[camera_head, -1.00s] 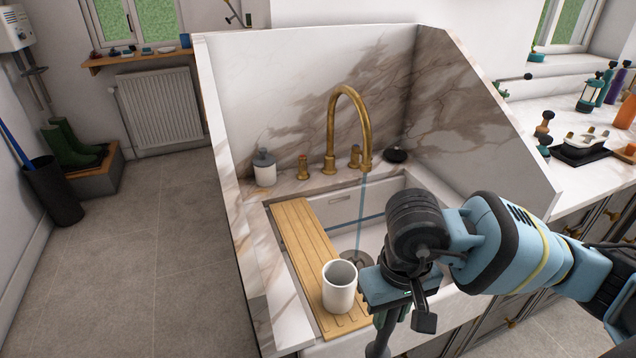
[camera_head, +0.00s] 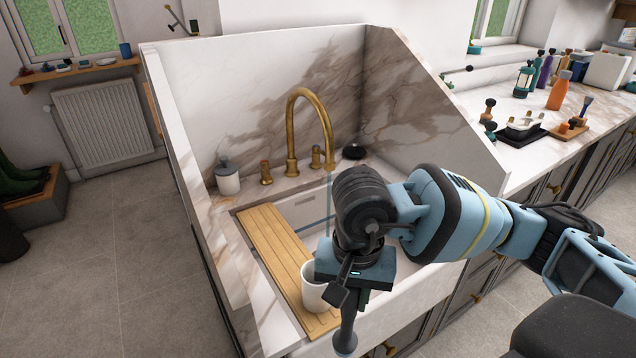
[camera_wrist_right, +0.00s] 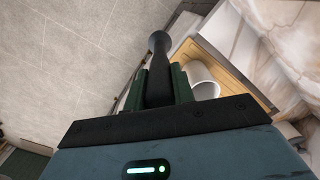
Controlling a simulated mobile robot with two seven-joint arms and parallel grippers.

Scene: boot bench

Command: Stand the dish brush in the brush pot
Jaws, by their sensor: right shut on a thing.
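The white brush pot (camera_head: 312,289) stands upright on the wooden drainboard across the sink, its right side partly hidden behind my right gripper. It also shows in the right wrist view (camera_wrist_right: 203,82), just right of the fingers. My right gripper (camera_head: 350,298) is shut on the dish brush (camera_head: 346,335), which looks like a dark grey handle with a rounded end. In the right wrist view, the brush (camera_wrist_right: 158,60) sits between the two green fingers (camera_wrist_right: 158,88), apart from the pot. The rest of the brush is hidden. My left gripper is not in view.
The wooden drainboard (camera_head: 270,240) spans the left of the sink. A brass tap (camera_head: 292,130) runs water behind my right wrist. A soap bottle (camera_head: 227,178) stands at the back left. The marble side wall (camera_head: 430,110) rises at the right.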

